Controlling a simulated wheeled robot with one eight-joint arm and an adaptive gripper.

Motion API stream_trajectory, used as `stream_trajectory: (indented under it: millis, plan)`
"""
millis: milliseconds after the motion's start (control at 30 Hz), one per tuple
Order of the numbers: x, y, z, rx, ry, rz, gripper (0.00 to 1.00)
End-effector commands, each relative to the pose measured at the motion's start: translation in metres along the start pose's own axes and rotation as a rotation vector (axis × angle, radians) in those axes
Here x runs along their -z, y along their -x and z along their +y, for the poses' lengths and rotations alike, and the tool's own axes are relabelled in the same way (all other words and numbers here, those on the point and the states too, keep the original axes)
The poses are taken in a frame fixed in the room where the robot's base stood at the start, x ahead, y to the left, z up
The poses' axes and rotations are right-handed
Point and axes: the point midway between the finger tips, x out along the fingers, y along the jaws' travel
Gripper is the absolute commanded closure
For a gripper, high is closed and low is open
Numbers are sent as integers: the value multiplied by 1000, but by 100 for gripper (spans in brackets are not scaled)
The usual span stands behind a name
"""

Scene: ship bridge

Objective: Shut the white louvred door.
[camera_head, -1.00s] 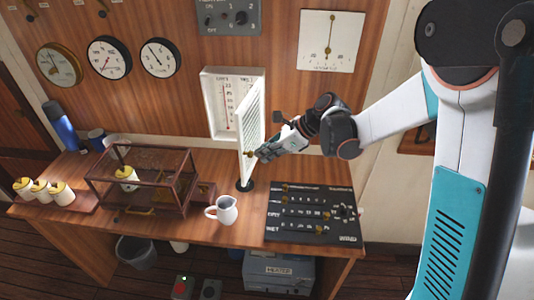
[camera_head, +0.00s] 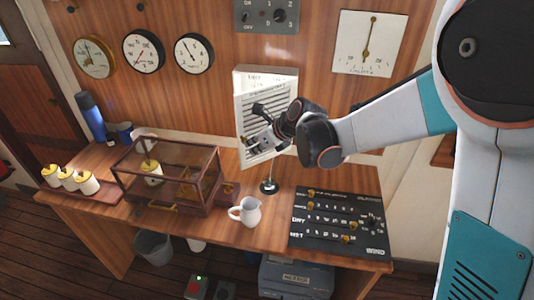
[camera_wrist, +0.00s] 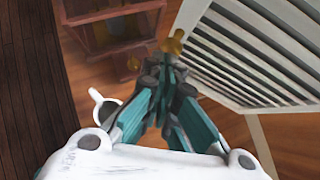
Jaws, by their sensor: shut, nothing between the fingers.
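The white louvred door (camera_head: 270,99) belongs to a small white box (camera_head: 264,71) on the wood wall. It is hinged at its right and stands partly open, with a gap showing at the top. In the wrist view the door's slats (camera_wrist: 245,50) fill the upper right, and a brass knob (camera_wrist: 174,42) sits at its edge. My gripper (camera_head: 262,140) is in front of the door's lower part. In the wrist view the closed fingertips (camera_wrist: 165,62) are just below the knob; I cannot tell whether they touch it. Nothing is held.
A thin stand (camera_head: 269,186) rises below the door. Gauges (camera_head: 143,51) hang on the wall to the left.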

Motion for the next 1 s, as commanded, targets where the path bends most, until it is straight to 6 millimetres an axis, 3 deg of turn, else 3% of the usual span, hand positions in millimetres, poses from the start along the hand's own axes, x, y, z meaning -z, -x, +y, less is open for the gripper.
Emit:
stream_trajectory:
  millis: [500,1000]
  plan:
    - [-72,-71,-22,-2,1,0,100]
    - [-107,-104,-55,-2,1,0,100]
